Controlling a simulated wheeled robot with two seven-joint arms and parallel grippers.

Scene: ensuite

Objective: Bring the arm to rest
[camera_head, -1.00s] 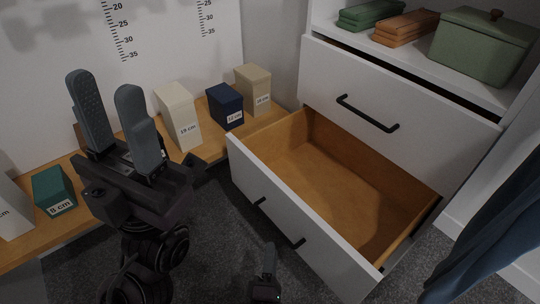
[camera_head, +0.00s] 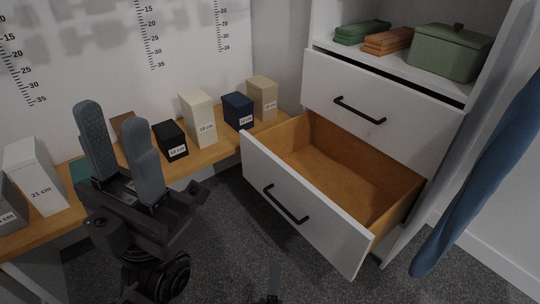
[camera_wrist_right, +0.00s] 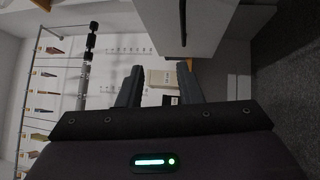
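My left gripper (camera_head: 111,114) is raised in the head view, in front of the wooden shelf with the blocks. Its two grey fingers stand apart with nothing between them. My right gripper shows only as a dark tip (camera_head: 273,280) at the bottom edge of the head view, below the open drawer. In the right wrist view its two fingers (camera_wrist_right: 158,75) are apart and empty, with a beige block (camera_wrist_right: 161,78) visible beyond them. The rest of the right arm is out of the head view.
A white drawer (camera_head: 300,205) stands open and empty, with the upper drawer (camera_head: 375,95) above it. Several labelled blocks, such as the navy one (camera_head: 238,110), stand on the wooden shelf (camera_head: 215,150). A blue cloth (camera_head: 475,180) hangs at the right. Carpet is clear below the drawer.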

